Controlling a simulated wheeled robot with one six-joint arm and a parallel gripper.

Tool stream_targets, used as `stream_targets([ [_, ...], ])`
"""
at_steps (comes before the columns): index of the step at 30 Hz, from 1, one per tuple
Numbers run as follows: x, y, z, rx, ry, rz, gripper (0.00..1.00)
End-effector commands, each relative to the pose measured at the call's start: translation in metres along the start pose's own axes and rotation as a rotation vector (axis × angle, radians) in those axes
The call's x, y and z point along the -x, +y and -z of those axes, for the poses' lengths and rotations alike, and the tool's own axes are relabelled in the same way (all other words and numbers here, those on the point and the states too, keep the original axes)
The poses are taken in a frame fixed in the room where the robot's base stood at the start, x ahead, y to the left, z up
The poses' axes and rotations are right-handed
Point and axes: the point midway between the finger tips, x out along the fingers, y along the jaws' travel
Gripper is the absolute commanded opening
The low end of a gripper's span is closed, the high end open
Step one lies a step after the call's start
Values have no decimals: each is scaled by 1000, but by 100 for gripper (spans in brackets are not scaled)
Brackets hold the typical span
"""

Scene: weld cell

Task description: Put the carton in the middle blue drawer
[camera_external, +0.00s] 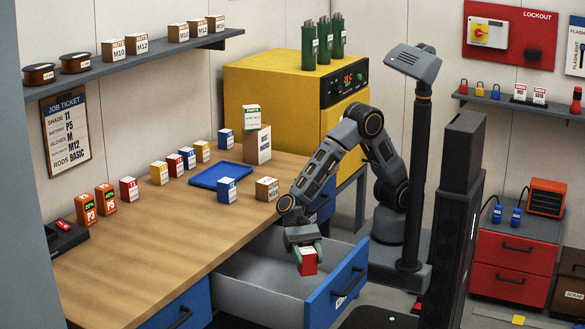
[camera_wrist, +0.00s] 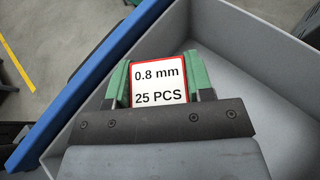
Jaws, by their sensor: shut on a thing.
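My gripper (camera_external: 305,252) is shut on a small red carton (camera_external: 308,264) with a white label. In the wrist view the carton (camera_wrist: 158,84) sits between the green fingers of my gripper (camera_wrist: 160,80), and its label reads 0.8 mm, 25 PCS. An open drawer with a blue front (camera_external: 338,290) and grey inside is pulled out from the bench. The carton is over the inside of this drawer. The drawer's blue front edge (camera_wrist: 95,80) and grey walls also show in the wrist view. I cannot tell how far the carton is above the drawer floor.
The wooden bench (camera_external: 140,235) holds a blue tray (camera_external: 215,175), several small cartons and a brown box (camera_external: 267,189) near the drawer. Another blue drawer (camera_external: 180,312) is at front left. A yellow cabinet (camera_external: 275,95) stands behind. The open drawer's visible floor looks empty.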

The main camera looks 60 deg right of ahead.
Motion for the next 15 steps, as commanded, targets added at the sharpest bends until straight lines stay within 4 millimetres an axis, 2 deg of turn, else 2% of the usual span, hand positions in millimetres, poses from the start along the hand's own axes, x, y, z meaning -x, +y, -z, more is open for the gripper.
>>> stream_targets([
  [9,-20,2,42,-1,0,-9,22],
  [15,-26,2,58,1,-1,-7,22],
])
